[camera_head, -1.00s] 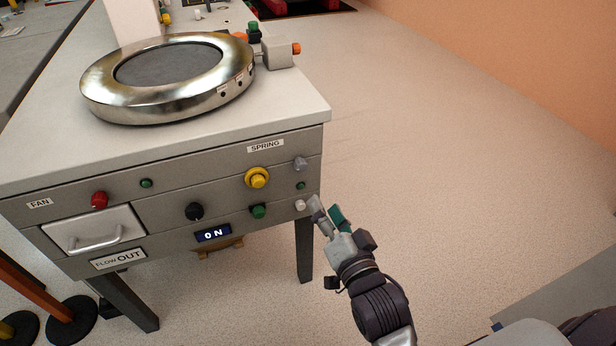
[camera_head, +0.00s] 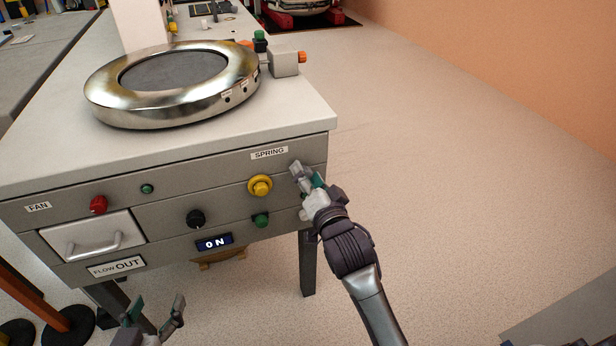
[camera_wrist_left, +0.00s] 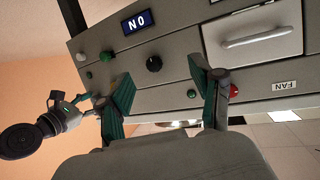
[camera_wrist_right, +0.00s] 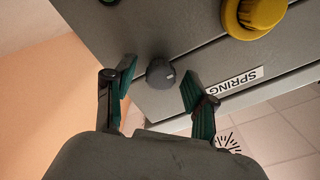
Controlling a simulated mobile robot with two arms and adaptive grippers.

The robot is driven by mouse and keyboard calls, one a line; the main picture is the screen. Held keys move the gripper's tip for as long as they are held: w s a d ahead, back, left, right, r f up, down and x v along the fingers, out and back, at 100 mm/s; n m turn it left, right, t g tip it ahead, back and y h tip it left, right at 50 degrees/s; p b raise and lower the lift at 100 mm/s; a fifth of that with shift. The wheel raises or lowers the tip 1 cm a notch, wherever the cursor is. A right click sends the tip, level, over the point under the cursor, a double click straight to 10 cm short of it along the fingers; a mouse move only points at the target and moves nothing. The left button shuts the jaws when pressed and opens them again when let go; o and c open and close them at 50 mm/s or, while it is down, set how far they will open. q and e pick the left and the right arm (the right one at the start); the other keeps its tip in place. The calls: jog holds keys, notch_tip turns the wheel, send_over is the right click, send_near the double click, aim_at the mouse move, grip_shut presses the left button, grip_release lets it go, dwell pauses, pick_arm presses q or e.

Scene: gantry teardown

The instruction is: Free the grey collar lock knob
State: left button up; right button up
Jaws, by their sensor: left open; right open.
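The grey knob (camera_wrist_right: 160,72) sits on the front panel, near the right end beside the SPRING label. In the right wrist view it stands between the two spread fingers of my right gripper (camera_wrist_right: 159,82), with gaps on both sides. In the head view my right gripper (camera_head: 307,176) is at the panel's right end and covers the knob. My left gripper (camera_head: 157,308) is open and empty, low in front of the panel; in the left wrist view its fingers (camera_wrist_left: 161,84) are spread before the panel.
A yellow knob (camera_head: 260,186) is left of my right gripper, with a green knob (camera_head: 261,220) below. A metal ring (camera_head: 108,107) is on top.

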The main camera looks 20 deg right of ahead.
grip_shut()
jog(key=n+p, duration=0.2)
jog(key=shift+r+p, duration=0.2)
jog(key=shift+p, duration=0.2)
jog(key=shift+n+p, duration=0.9)
jog(key=shift+p, duration=0.05)
pick_arm(q)
jog(key=s+a+f+g+y+p, duration=0.1)
jog(key=s+a+f+g, duration=0.2)
jog(key=s+g, duration=0.3)
jog(key=s+a+f+g+y+p, duration=0.15)
jog(key=s+f+g, duration=0.25)
jog(key=s, duration=0.4)
pick_arm(e)
jog(key=shift+n+b, duration=0.45)
jog(key=shift+n, duration=0.55)
jog(key=n+p, duration=0.2)
jog(key=n, duration=0.1)
jog(key=shift+a, duration=0.1)
pick_arm(q)
notch_tip(320, 180, down, 20)
jog(key=s+g+p, duration=0.1)
jog(key=p, duration=0.2)
jog(key=shift+s+a+r, duration=0.15)
jog(key=shift+a, duration=0.15)
pick_arm(e)
jog(key=shift+a+f+n, duration=0.1)
jog(key=shift+f+n, duration=0.05)
jog(key=shift+n, duration=4.35)
